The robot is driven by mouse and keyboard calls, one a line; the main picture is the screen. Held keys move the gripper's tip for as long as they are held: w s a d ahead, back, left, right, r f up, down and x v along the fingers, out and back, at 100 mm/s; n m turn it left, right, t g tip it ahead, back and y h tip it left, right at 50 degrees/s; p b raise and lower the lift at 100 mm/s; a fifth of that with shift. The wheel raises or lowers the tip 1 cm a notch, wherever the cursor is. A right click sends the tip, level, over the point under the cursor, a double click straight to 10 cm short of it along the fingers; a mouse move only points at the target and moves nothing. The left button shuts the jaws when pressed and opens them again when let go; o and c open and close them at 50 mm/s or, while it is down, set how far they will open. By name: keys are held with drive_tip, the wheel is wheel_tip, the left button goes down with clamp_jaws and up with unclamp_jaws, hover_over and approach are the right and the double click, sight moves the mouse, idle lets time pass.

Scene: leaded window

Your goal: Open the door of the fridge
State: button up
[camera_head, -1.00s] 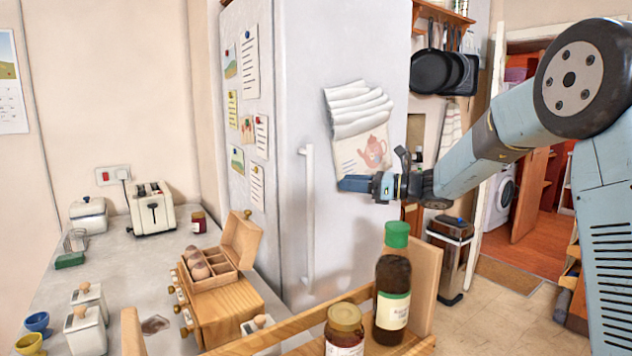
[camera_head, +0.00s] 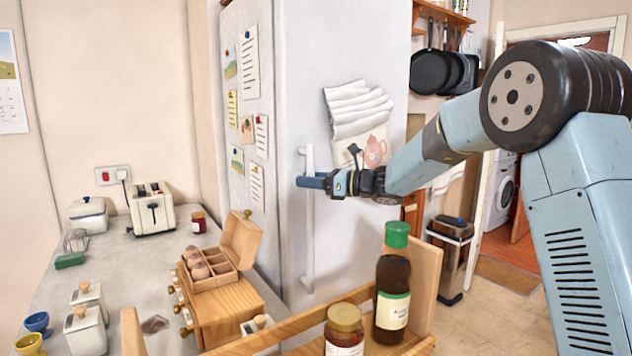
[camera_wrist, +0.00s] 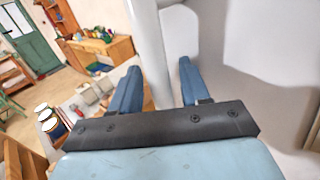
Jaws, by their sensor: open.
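The tall white fridge (camera_head: 345,45) stands in the middle of the head view with its door shut. Its long white vertical handle (camera_head: 308,245) runs down the left side of the door front. My gripper (camera_head: 305,182) is at the upper part of this handle, with its blue fingers pointing left. In the wrist view my gripper (camera_wrist: 158,85) is open, and the white handle (camera_wrist: 150,50) passes between the two blue fingers, nearer the left one. I cannot tell whether a finger touches it. The handle's lower part in the wrist view is hidden behind the gripper body.
A cloth (camera_head: 355,110) hangs on the fridge door behind my arm. A wooden tray (camera_head: 425,290) with a green-capped bottle (camera_head: 392,290) and a jar (camera_head: 344,325) stands in front of the fridge. A counter (camera_head: 120,260) with a toaster (camera_head: 152,210) is at left. Tiled floor is open at right.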

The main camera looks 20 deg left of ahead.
drive_tip(key=shift+c, duration=0.4)
clamp_jaws()
